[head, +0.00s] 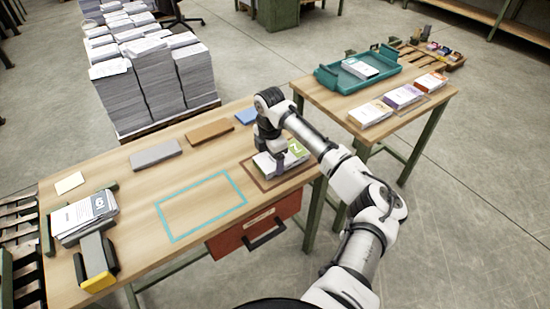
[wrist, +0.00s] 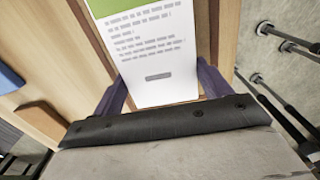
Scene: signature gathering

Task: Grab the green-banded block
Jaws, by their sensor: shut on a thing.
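The green-banded block (head: 296,150) is a stack of white printed sheets with a green band. It is at the right end of the near wooden table, within a brown outlined rectangle (head: 254,176). My gripper (head: 279,166) is over it, pointing down, and partly hides it. In the wrist view the block's white top page (wrist: 155,52) lies between the two purple fingers of my gripper (wrist: 162,90), with the green band at the top edge. The fingers are shut on its sides. I cannot tell whether it rests on the table or is slightly raised.
A teal outlined rectangle (head: 201,206) on the table is empty. Grey (head: 155,154), brown (head: 209,132) and blue (head: 246,115) flat pieces lie along the back edge. A paper stack (head: 84,217) stands at left. Another table holds a teal tray (head: 330,79) and several banded blocks (head: 403,97).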

